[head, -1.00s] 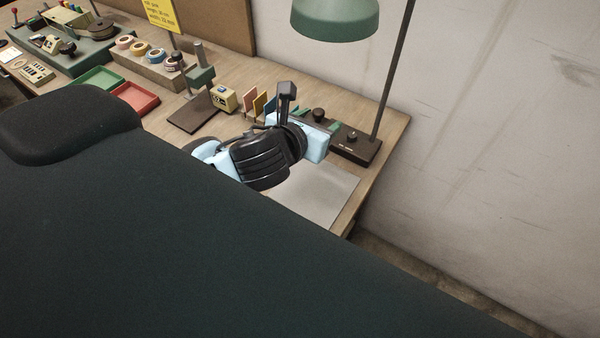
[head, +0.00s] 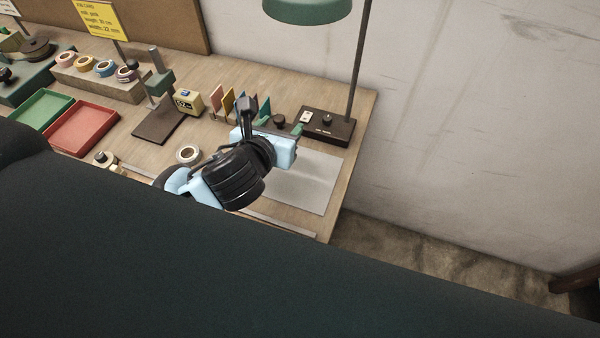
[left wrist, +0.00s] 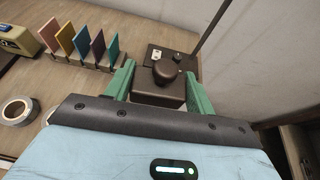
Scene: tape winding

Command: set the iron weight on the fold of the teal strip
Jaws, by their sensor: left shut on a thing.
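My left gripper (head: 281,119) reaches over the right end of the bench. Its green fingers (left wrist: 198,92) are shut on the iron weight, a dark brown block with a round knob (left wrist: 166,70). The knob also shows between the fingers in the head view (head: 279,121). In the left wrist view the block sits between the fingertips, in front of the lamp base. I cannot tell whether its underside touches anything. I cannot make out the teal strip or its fold; my gripper and arm cover part of the bench. My right gripper is not in view.
A pale grey sheet (head: 315,190) lies bare by the gripper. The lamp base (head: 327,128) stands behind it. Coloured cards (left wrist: 80,44) stand upright in a rack at left. A tape roll (head: 188,154), red tray (head: 83,128) and green tray (head: 43,108) are further left.

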